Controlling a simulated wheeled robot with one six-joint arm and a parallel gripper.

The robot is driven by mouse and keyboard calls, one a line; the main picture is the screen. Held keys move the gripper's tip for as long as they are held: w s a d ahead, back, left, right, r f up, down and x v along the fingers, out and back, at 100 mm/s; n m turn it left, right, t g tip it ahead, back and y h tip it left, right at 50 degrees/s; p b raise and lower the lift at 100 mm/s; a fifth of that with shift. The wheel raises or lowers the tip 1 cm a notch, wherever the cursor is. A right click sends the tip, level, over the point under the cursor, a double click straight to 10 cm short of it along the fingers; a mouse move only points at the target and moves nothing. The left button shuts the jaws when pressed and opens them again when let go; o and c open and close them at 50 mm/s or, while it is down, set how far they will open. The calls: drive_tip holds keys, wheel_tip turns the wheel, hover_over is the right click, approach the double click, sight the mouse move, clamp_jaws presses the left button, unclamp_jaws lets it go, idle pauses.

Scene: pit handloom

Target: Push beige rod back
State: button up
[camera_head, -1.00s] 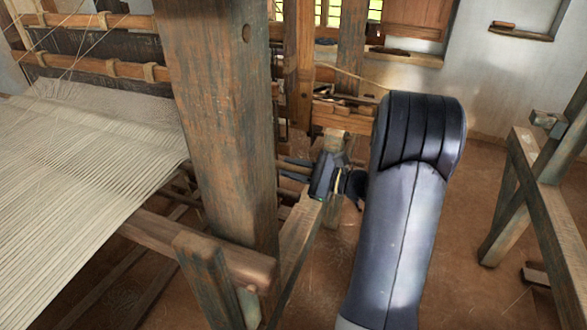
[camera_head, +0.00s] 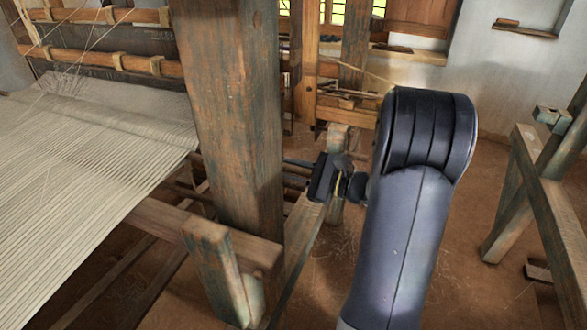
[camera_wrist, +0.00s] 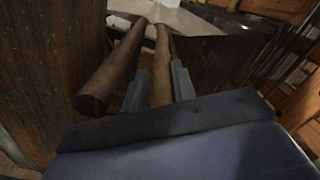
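In the wrist view, a tan-beige rod (camera_wrist: 161,75) runs away from me between the two fingers of my gripper (camera_wrist: 160,72). The right finger lies close along it, and a narrow gap seems to show on the left. I cannot tell whether the fingers press on it. The rod's near end is by the gripper's palm. A thicker brown rod (camera_wrist: 112,72) lies beside it, outside the left finger.
A thick wooden post (camera_head: 232,120) stands just left of my gripper. The pale warp sheet (camera_head: 90,165) spreads at the left. A wooden beam (camera_head: 298,240) runs below the gripper. Another timber frame (camera_head: 550,205) stands at the right, with open floor (camera_head: 480,290) before it.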

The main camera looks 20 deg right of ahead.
drive_tip(key=o, duration=0.3)
drive_tip(key=shift+s+a, duration=0.1)
drive_tip(key=shift+o, duration=0.2)
drive_tip(key=b+v, duration=0.2)
drive_tip(key=v, duration=0.9)
drive_tip(key=shift+a, duration=0.1)
drive_tip(key=p+x, duration=0.2)
drive_tip(key=x, duration=0.9)
drive_tip(key=shift+w+d+r, duration=0.1)
drive_tip(key=shift+w+d, duration=0.15)
drive_tip(key=shift+d, duration=0.05)
drive_tip(key=shift+w+d, duration=0.3)
drive_tip(key=shift+d, duration=0.05)
